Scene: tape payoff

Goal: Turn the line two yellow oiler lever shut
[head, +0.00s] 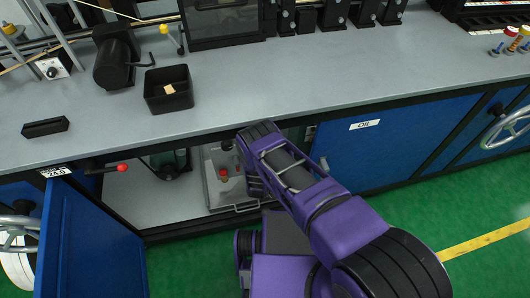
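A small yellow knob (164,29) tops a short lever-like piece on the bench, just behind and right of a black motor-like unit. A second yellow knob (9,29) sits on the metal frame at the far left. I cannot tell which, if either, is the line two oiler lever, or whether it stands open or shut. My purple arm folds up in front of the bench at the centre. My gripper does not show; the arm hides the space behind it.
A black bin (168,100) and a black block (46,127) lie on the grey bench (270,95). Below, a blue cabinet door (88,245) stands open at the left; a red knob (122,168) juts out nearby. A metal tray (225,190) stands inside. Green floor is clear at right.

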